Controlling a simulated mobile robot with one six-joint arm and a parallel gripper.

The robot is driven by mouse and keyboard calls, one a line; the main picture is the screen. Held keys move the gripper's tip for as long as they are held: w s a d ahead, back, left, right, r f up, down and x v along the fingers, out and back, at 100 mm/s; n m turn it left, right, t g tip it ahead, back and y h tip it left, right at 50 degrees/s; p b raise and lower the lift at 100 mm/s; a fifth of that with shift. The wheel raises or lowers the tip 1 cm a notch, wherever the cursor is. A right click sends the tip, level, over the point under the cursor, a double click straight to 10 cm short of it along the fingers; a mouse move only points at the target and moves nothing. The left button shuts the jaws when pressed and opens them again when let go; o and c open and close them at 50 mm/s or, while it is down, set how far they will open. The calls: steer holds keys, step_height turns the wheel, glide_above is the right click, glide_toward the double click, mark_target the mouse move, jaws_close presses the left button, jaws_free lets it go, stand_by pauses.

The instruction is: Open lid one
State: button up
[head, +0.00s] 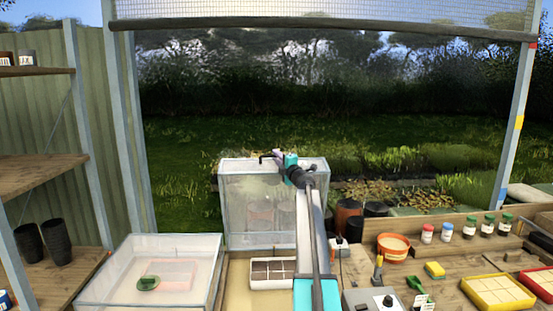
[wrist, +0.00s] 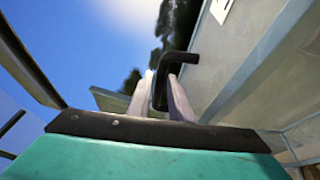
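A clear framed lid (head: 240,205) stands about upright at the back of a pale open bin (head: 237,285) in the middle of the head view. Pots show dimly through its panes. In the wrist view its pane and grey frame (wrist: 245,75) rise on the right. A black bent handle (wrist: 183,57) is at the lid's raised edge. My gripper (wrist: 160,90) has a pale finger on each side of this handle and appears shut on it. In the head view my gripper (head: 274,158) is at the lid's top edge. No readable number shows on the lid.
A second clear box (head: 205,249) on the left is covered, with a green item inside. A seed tray (head: 271,287) sits in the open bin. The bench (head: 445,268) on the right holds a terracotta pot, bottles, a yellow tray (head: 497,294) and small tools. Shelves stand far left.

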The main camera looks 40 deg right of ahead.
steer(key=b+v, duration=0.4)
steer(key=v, duration=0.9)
steer(key=shift+d, duration=0.1)
stand_by(0.6)
